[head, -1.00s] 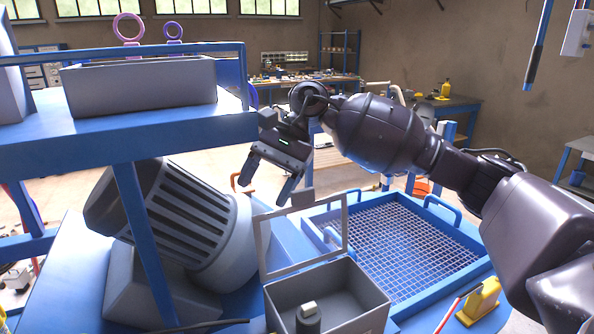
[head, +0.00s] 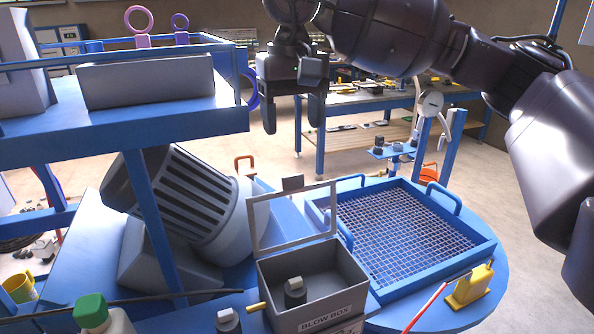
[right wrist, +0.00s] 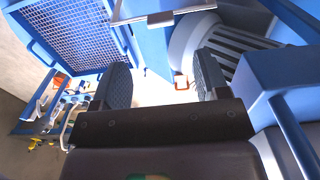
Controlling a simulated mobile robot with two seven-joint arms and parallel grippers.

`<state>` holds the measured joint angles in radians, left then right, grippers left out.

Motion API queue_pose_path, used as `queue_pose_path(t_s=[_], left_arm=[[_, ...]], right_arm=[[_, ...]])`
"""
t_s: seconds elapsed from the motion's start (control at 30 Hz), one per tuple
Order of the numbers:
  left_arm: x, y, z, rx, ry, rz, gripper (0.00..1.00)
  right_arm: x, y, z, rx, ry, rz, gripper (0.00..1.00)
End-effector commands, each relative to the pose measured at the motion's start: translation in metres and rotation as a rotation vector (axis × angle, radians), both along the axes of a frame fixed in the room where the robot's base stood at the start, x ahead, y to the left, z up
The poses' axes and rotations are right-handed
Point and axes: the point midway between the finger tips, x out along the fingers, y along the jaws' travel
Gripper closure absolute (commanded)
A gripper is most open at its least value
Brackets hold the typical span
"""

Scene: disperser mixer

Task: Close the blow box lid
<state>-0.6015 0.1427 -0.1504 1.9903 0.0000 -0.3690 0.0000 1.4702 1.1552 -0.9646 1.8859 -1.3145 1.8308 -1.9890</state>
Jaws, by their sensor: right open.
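The grey blow box (head: 338,265) stands on the blue bench, with its label on the front. Its framed lid (head: 256,222) stands open, nearly upright at the back of the box, with a small grey tab (head: 292,182) on its top edge. The lid's frame also shows at the top of the right wrist view (right wrist: 188,13). A dark knob-like part (head: 295,298) shows inside the box. My right gripper (head: 292,125) is open and empty, fingers pointing down, above the lid in the picture and apart from it. My left gripper is not in view.
A blue mesh tray (head: 405,228) with handles lies right of the box. A large grey motor (head: 185,205) lies left of it, under a blue shelf (head: 150,125). A yellow part (head: 470,287) stands at the right front. A workbench (head: 400,103) stands behind.

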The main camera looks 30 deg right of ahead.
Motion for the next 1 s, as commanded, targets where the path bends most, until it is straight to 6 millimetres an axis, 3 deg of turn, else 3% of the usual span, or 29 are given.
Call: queue_pose_path(t_s=[0.5,0.7,1.0], left_arm=[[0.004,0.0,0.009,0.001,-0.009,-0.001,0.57],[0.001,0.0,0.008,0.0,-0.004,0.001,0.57],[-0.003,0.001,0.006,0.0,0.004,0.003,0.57]], right_arm=[[0.0,0.0,-0.081,0.002,0.003,-0.002,0.32],[0.0,0.0,-0.096,0.002,0.002,-0.002,0.32],[0.0,0.0,-0.099,0.003,0.001,-0.002,0.32]])
